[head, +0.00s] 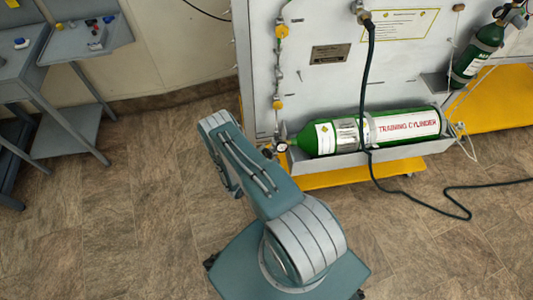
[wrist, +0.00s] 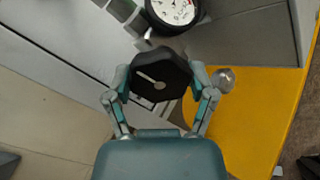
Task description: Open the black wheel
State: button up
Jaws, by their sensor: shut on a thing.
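The black wheel (wrist: 162,76) is in the middle of the wrist view, a dark many-sided knob with a pale line on its face. My gripper (wrist: 160,84) is shut on it, with one finger on the left side and one on the right. In the head view the black wheel (head: 267,153) shows only as a small dark spot beside my arm, at the left end of the green training cylinder (head: 405,127). My gripper is hidden behind my arm in the head view.
A white-faced gauge (wrist: 174,10) is just beyond the wheel. A round metal knob (wrist: 223,80) is right of my right finger. A yellow base (head: 350,174) lies under the cylinder. A black hose (head: 368,95) hangs in front of it. Grey carts (head: 70,75) stand at left.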

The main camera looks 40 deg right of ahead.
jog(key=n, duration=0.8)
jog(key=shift+n, duration=0.3)
jog(key=n, duration=0.4)
jog(key=shift+n, duration=0.3)
jog(key=n, duration=0.4)
jog(key=shift+n, duration=0.3)
jog(key=n, duration=0.4)
jog(key=shift+w, duration=0.1)
jog(key=n, duration=0.9)
jog(key=shift+n, duration=2.1)
